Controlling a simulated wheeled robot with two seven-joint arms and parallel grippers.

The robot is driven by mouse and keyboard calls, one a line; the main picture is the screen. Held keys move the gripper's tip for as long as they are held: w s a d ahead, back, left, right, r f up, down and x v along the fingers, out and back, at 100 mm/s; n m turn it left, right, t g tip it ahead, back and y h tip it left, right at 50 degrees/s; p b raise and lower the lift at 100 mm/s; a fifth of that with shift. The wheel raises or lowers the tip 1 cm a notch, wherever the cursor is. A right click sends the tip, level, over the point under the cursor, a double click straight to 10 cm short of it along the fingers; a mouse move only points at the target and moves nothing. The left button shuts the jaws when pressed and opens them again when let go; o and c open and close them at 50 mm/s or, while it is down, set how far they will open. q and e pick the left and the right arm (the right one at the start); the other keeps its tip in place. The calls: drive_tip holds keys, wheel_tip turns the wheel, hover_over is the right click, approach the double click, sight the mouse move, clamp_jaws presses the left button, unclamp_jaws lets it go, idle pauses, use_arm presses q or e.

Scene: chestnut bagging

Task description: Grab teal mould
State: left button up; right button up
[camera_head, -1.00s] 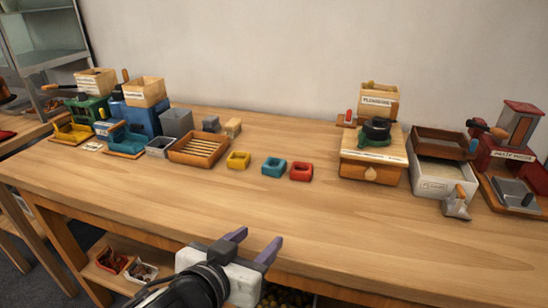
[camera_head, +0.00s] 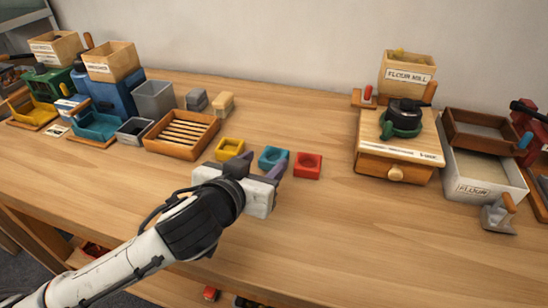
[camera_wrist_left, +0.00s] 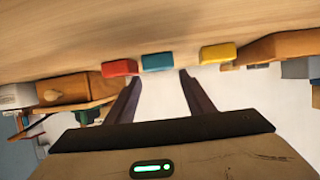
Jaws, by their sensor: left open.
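The teal mould (camera_head: 273,157) is a small hollow block on the wooden table, between the yellow mould (camera_head: 230,148) and the red mould (camera_head: 308,166). In the left wrist view the teal mould (camera_wrist_left: 157,62) lies ahead of the two fingers, between their lines. The red mould (camera_wrist_left: 119,68) and the yellow mould (camera_wrist_left: 217,53) flank it there. My left gripper (camera_head: 260,168) is open and empty, its purple fingers pointing at the teal mould. In the head view it partly covers the space in front of the yellow and teal moulds. My right gripper is not seen.
A slatted wooden tray (camera_head: 181,135) stands left of the moulds. The flour mill (camera_head: 401,143) stands to the right, beside a white flour box (camera_head: 485,175). Coloured machines and grey bins (camera_head: 154,98) fill the left back. The table front right of my arm is clear.

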sight(273, 157)
use_arm(q)
drive_tip(key=x, duration=0.5)
drive_tip(key=shift+f, duration=0.2)
drive_tip(key=c, duration=0.7)
